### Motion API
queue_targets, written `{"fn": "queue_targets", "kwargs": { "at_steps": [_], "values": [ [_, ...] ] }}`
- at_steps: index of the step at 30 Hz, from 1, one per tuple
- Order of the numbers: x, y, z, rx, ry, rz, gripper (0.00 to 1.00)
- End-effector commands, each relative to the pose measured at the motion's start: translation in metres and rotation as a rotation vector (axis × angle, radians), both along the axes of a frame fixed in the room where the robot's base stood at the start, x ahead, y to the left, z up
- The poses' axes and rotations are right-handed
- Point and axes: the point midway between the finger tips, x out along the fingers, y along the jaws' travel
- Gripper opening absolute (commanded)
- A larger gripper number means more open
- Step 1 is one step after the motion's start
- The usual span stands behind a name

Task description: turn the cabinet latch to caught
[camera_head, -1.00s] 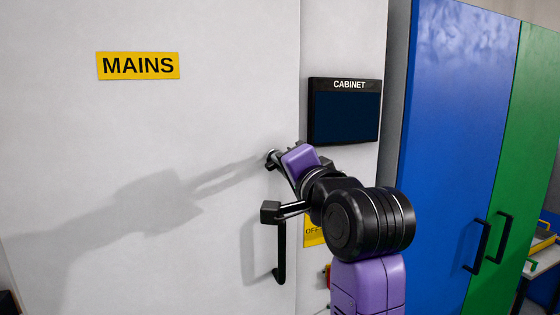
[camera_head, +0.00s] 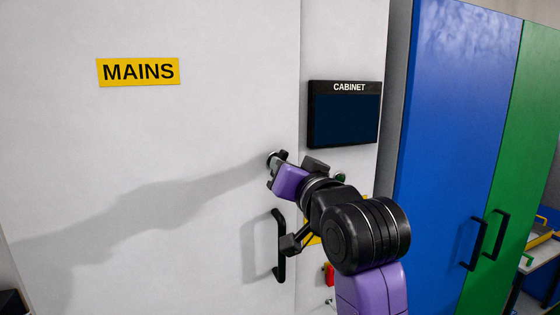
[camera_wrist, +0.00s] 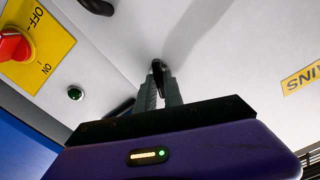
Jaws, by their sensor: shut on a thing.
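The cabinet latch (camera_head: 271,155) is a small dark and metallic part on the white door marked MAINS, near the door's right edge. My gripper (camera_head: 276,162) is at the latch, with its fingers against it. In the wrist view the two grey fingers of my gripper (camera_wrist: 160,90) close on the dark latch lever (camera_wrist: 157,67). The fingers cover most of the latch, so its exact angle is hard to tell. The white door (camera_head: 150,190) looks flush with the frame beside it.
A black door handle (camera_head: 279,250) stands just below my gripper. A dark CABINET display (camera_head: 343,118) is above right. The wrist view shows a red rotary switch (camera_wrist: 14,46) on a yellow plate and a green button (camera_wrist: 75,93). Blue (camera_head: 455,130) and green lockers stand right.

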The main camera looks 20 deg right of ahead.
Motion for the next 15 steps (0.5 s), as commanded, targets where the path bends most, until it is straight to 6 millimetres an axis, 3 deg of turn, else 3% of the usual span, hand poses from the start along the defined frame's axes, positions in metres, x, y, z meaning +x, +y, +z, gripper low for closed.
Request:
{"fn": "queue_targets", "kwargs": {
  "at_steps": [15],
  "values": [
    [0.0002,-0.0013,0.0004,-0.158,0.003,-0.002,0.00]
  ]
}}
